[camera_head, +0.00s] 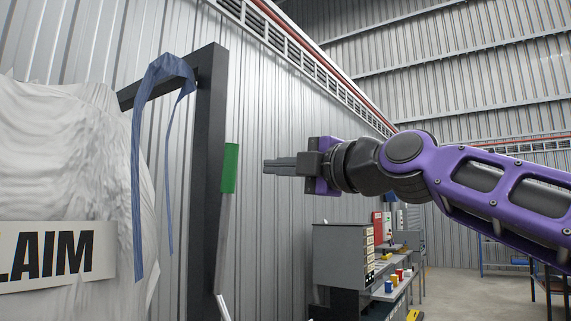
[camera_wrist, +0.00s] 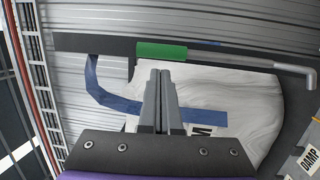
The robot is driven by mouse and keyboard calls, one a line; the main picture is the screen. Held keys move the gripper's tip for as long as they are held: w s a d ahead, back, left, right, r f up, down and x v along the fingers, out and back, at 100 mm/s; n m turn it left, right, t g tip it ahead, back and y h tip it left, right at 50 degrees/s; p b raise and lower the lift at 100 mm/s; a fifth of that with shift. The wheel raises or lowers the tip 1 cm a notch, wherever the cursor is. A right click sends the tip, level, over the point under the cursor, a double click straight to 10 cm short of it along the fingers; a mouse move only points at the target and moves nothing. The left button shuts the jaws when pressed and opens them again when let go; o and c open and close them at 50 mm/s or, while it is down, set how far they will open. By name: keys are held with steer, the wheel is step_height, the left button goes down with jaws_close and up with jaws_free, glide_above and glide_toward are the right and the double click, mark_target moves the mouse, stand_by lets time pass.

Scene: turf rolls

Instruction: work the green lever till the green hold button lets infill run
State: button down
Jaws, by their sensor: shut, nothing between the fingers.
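The green lever has a green grip (camera_head: 230,168) beside a dark upright post, with a grey rod running down from it. In the wrist view the green grip (camera_wrist: 162,51) lies across the picture just beyond my fingertips, its grey rod running right to a bent end. My gripper (camera_head: 266,166) points left at the grip, with a gap between them in the head view. My gripper (camera_wrist: 160,73) is shut and empty. I cannot make out a green hold button in either view.
A dark frame post (camera_head: 207,150) carries a blue strap (camera_head: 139,190). White sheeting (camera_head: 60,150) with a sign reading "LAIM" (camera_head: 45,257) fills the left. A grey cabinet (camera_head: 342,255) and a bench stand low behind my arm.

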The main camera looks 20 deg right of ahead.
mark_target(231, 164)
steer(key=p+x, duration=0.1)
steer(key=x, duration=0.8)
steer(key=shift+w, duration=0.1)
steer(key=shift+w+a+r, duration=0.2)
steer(key=shift+w+a, duration=0.25)
steer(key=shift+w, duration=0.15)
steer(key=shift+w+a+r, duration=0.15)
steer(key=shift+w+a, duration=0.35)
steer(key=shift+w, duration=0.1)
steer(key=shift+r, duration=0.15)
steer(key=shift+s, duration=0.15)
